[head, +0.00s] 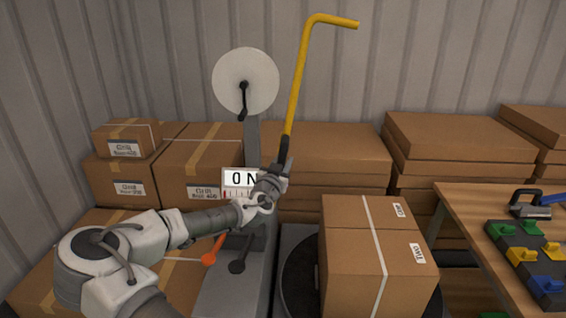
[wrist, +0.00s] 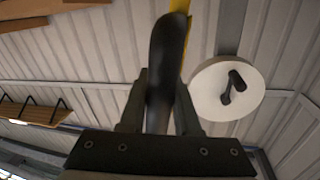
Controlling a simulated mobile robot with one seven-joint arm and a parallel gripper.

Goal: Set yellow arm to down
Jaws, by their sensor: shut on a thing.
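The yellow arm (head: 297,85) stands up steeply from the machine in the head view, leaning slightly right, with its top bent to the right. Its lower end is a black grip (head: 284,151). My gripper (head: 273,178) is at this black grip. In the wrist view my gripper (wrist: 160,105) has its two fingers on either side of the black grip (wrist: 166,60), shut on it. A bit of the yellow arm (wrist: 180,7) shows above the grip. The foot of the arm is hidden behind my gripper.
A white disc with a black crank (head: 245,82) stands behind on a grey post. A carton (head: 350,275) sits on a black round plate. A wooden table (head: 465,205) is at right.

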